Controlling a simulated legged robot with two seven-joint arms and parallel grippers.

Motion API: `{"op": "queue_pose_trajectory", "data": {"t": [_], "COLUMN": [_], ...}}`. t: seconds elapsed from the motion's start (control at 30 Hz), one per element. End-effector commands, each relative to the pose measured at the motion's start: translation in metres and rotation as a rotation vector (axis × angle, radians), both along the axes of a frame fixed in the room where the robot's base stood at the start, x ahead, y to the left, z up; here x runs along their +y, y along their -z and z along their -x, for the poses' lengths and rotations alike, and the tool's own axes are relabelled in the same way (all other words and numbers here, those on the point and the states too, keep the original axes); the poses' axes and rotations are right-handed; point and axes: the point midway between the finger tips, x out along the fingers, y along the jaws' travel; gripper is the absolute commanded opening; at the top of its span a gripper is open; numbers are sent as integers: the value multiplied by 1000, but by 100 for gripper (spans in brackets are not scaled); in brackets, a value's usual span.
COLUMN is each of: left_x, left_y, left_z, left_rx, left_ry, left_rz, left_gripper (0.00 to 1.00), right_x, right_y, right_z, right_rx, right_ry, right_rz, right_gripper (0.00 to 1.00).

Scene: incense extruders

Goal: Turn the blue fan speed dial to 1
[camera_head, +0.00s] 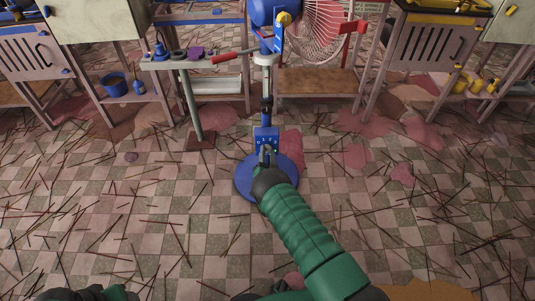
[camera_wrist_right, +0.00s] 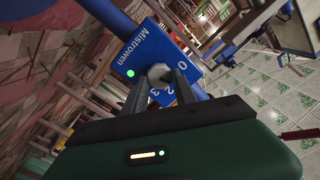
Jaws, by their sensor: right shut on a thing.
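The blue fan stands in the middle of the head view, with a blue control box (camera_head: 267,136) low on its pole and a round blue base (camera_head: 243,184). In the right wrist view the box panel (camera_wrist_right: 137,40) reads "Mistrowen", with a lit green dot and the numbers 0, 2 and 3 visible. The grey dial (camera_wrist_right: 155,72) sits between the fingers of my right gripper (camera_head: 266,158), which is shut on it. The fingers hide part of the dial and panel, and I cannot tell the dial's setting. My left gripper does not show.
The wire fan cage (camera_head: 315,25) is above. Cabinets (camera_head: 435,42) and benches line the back.

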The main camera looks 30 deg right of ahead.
Motion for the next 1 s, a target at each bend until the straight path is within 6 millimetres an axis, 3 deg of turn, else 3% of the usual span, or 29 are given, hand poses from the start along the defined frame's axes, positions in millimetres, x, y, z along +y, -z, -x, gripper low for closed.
{"op": "queue_pose_trajectory", "data": {"t": [0.03, 0.17, 0.57, 0.67, 1.0], "left_x": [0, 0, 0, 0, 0], "left_y": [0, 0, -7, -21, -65], "left_z": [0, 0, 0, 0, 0], "left_rx": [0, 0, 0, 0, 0], "left_ry": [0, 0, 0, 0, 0], "left_rz": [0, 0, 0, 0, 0], "left_gripper": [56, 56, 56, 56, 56], "right_x": [-1, 0, 4, 14, 66], "right_y": [2, 1, -1, -4, -3], "right_z": [1, 1, 8, 24, 108], "right_rx": [4, 3, 5, 6, 9], "right_ry": [2, 2, 1, 2, -1], "right_rz": [-1, 0, 0, -1, -1], "right_gripper": [37, 54, 55, 55, 55]}}
